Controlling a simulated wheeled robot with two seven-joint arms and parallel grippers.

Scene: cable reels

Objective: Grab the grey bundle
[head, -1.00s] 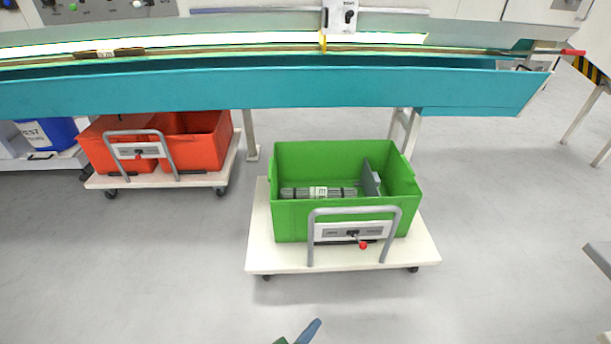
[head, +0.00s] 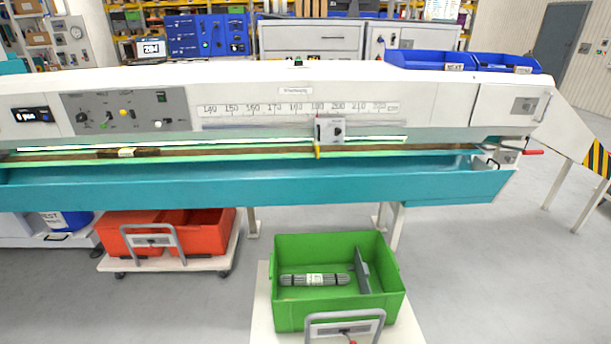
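A grey bundle (head: 297,280) with dark bands near its ends and a pale label around its middle lies in the green crate (head: 288,320), left of an upright grey divider. The crate stands on a white cart below the teal trough. Another bundle, dark brown with a pale label (head: 127,153), lies in the long channel of the machine at the left. Neither of my grippers shows in the head view.
The long machine with its teal trough (head: 240,187) spans the view above the green crate. Red crates (head: 205,235) stand on a cart at the left. A red-tipped lever (head: 532,152) sticks out at the machine's right end. Grey floor at the right is clear.

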